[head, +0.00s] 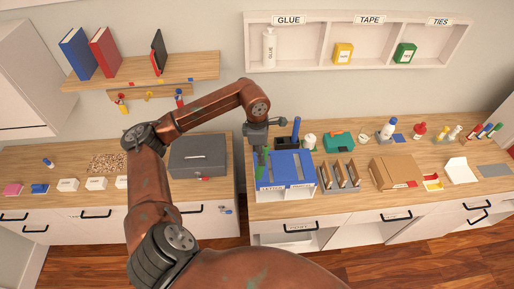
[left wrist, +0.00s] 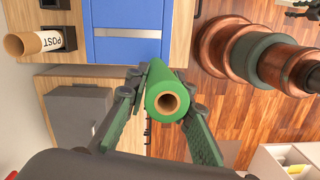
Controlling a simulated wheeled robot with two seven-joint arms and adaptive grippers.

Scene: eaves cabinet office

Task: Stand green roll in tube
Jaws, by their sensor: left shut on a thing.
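The green roll (left wrist: 180,82) is a hollow green cylinder with a brown core. In the left wrist view it sits between the two fingers of my left gripper (left wrist: 160,86), which is shut on it, with one open end facing the camera. In the head view my left gripper (head: 262,147) is above the left end of the right-hand counter, beside the blue-topped letter rack. The tube (left wrist: 36,43) is brown with a white POST label and appears to stand in a dark holder (left wrist: 66,38); the roll is apart from it. I cannot make out the tube in the head view.
The blue-topped letter rack (head: 290,168) is close to my gripper and fills the top of the left wrist view (left wrist: 125,45). A grey box (head: 198,155) stands on the left counter, across a gap. A grey slotted rack (head: 337,181) and cardboard box (head: 394,171) stand farther right.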

